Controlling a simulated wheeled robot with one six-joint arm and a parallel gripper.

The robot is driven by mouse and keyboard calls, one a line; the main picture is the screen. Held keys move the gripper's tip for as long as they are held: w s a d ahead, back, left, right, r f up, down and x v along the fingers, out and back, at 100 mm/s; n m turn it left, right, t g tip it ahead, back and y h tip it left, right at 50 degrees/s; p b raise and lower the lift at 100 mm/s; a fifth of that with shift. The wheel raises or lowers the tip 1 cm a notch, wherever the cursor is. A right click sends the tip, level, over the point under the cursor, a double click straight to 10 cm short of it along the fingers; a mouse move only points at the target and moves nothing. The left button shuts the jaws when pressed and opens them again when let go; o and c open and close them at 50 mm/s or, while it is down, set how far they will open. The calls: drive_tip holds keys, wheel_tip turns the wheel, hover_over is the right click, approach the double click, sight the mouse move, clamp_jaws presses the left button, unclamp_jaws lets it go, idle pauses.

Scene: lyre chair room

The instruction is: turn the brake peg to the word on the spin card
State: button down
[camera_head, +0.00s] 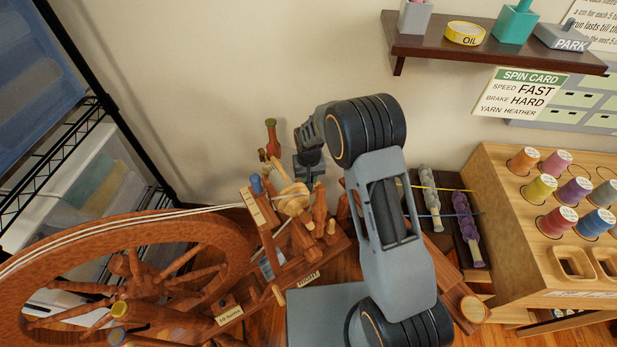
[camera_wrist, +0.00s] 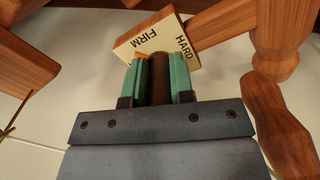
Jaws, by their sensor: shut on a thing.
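The spin card (camera_head: 521,93) on the wall at the upper right reads speed FAST, brake HARD, yarn HEATHER. My gripper (camera_head: 308,178) is at the top of the wooden spinning wheel's upright parts. In the wrist view, my gripper's green fingers (camera_wrist: 162,62) are shut on a dark brown peg (camera_wrist: 160,82), the brake peg. A cream plate (camera_wrist: 150,34) just beyond the fingertips shows the words FIRM and HARD. A small orange mark (camera_wrist: 143,54) shows by the left finger, on the FIRM side. The peg's far end and any other words are hidden.
The big wheel (camera_head: 215,228) fills the lower left, beside a wire rack (camera_head: 88,110). A dark shelf (camera_head: 480,50) hangs at the upper right. A wooden stand (camera_head: 510,232) with thread cones is at the right. Turned wooden posts stand close to my gripper.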

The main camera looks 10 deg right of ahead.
drive_tip(key=shift+m, duration=0.5)
drive_tip(key=c, duration=1)
unclamp_jaws()
drive_tip(key=shift+r, duration=0.15)
wheel_tip(320, 180, up, 14)
drive_tip(key=p, duration=0.2)
drive_tip(key=shift+f, duration=0.2)
